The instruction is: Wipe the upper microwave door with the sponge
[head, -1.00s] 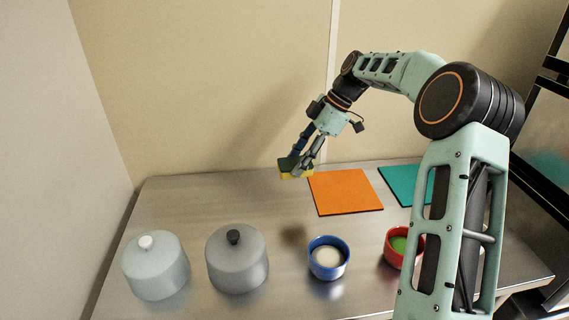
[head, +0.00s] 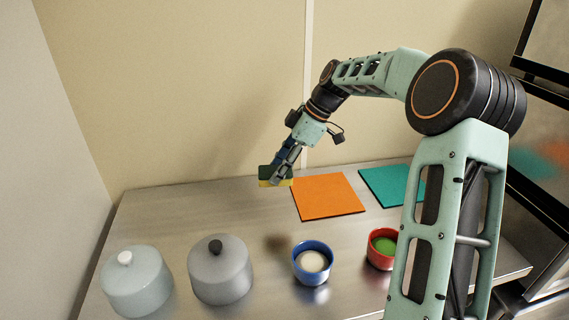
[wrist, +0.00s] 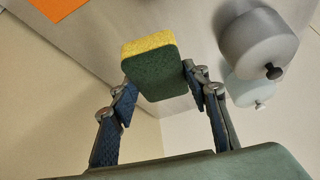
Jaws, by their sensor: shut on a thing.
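My gripper (head: 280,176) is shut on a yellow and green sponge (head: 270,181), held above the back of the steel table. In the wrist view the sponge (wrist: 155,72) sits between the two fingertips (wrist: 158,76), dark green scouring side toward the camera and yellow along the upper edge. At the right edge of the head view stands a dark, shiny stacked appliance (head: 545,130), partly cut off and partly behind my arm. I cannot tell for sure which part is the upper microwave door.
On the steel table (head: 190,205) are an orange mat (head: 328,197), a teal mat (head: 385,184), a blue bowl (head: 300,272) with white contents, and a red bowl (head: 372,262) with green contents. Two lidded pots, light (head: 137,285) and grey (head: 220,275), stand front left. A wall is behind.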

